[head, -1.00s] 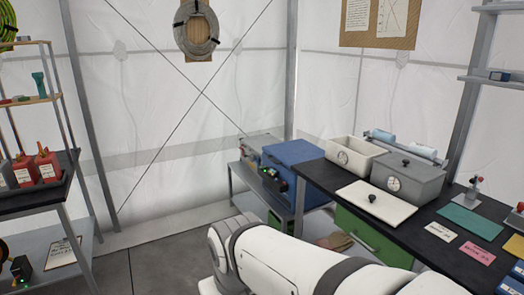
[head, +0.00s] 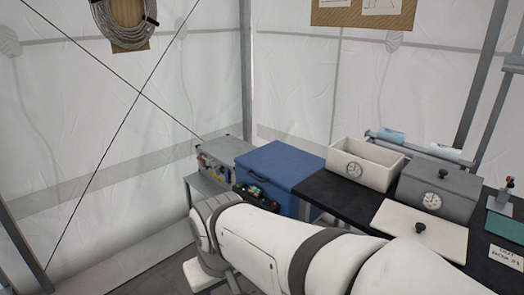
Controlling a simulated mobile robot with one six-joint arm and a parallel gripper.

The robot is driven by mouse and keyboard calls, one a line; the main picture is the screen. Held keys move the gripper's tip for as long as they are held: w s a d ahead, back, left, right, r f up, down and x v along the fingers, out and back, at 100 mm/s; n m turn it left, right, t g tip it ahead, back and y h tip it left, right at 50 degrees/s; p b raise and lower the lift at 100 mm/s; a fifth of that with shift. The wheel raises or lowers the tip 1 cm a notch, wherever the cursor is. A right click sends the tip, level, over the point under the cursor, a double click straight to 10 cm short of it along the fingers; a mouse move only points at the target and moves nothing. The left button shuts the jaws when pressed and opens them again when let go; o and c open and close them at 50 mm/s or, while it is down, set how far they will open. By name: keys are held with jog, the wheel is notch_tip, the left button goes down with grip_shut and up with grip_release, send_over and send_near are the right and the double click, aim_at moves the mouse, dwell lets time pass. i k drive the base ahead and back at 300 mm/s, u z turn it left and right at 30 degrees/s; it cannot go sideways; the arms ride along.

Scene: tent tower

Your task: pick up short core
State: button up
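I cannot make out a short core in the head view. Two light blue rolls (head: 391,136) lie on a rail at the back of the dark bench; I cannot tell whether either is a core. My white arm crosses the lower middle of the view and bends down at its left end. My gripper does not show; it is below the frame or hidden by the arm.
The dark bench (head: 328,190) holds an open cream box with a dial (head: 365,163), a grey lidded box with a dial (head: 437,190) and a white knobbed lid (head: 420,230). A blue case (head: 278,168) and grey case (head: 222,153) stand left of it.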

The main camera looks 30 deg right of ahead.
aim_at(393, 136)
jog(key=z, duration=0.55)
jog(key=i, duration=1.25)
jog(key=z, duration=1.35)
jog(key=i, duration=0.6)
jog(key=z, duration=0.25)
jog(key=k, duration=0.85)
jog(key=z, duration=0.2)
jog(key=i, duration=0.85)
jog(key=u, duration=0.1)
